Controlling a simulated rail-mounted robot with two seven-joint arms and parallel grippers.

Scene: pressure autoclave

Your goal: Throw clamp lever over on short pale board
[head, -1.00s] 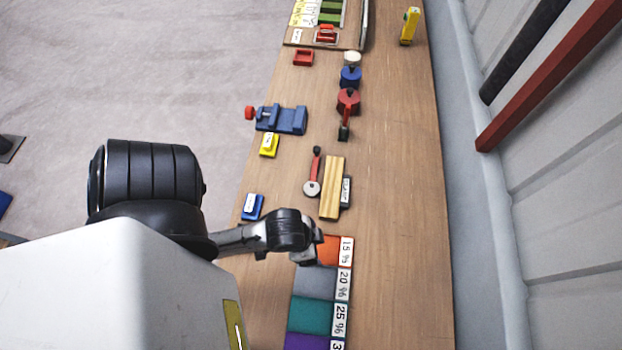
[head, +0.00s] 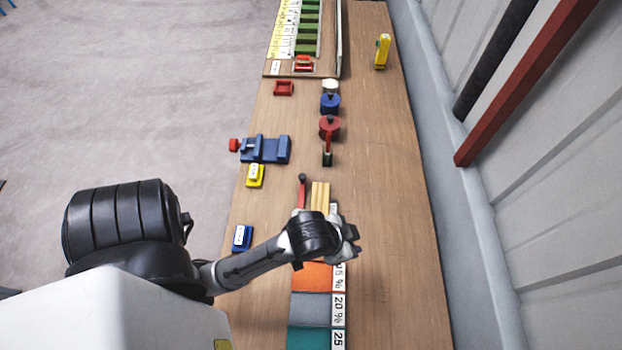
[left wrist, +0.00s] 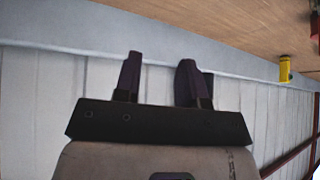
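The short pale board (head: 320,196) lies on the table in the head view, its near part hidden behind my left arm. A red clamp lever (head: 301,192) with a dark knob at its far end stands just left of the board; its near end is hidden by my arm. My left gripper (head: 350,240) is over the near end of the board, its fingers hard to make out there. The left wrist view shows the left gripper (left wrist: 158,72) with its two dark fingers apart and nothing between them. My right gripper is not in view.
Orange, grey and teal percent-marked panels (head: 311,309) lie nearest. A blue vise-like block (head: 266,149), yellow block (head: 255,176) and blue block (head: 242,238) line the left edge. A red round fixture (head: 329,127) stands beyond the board.

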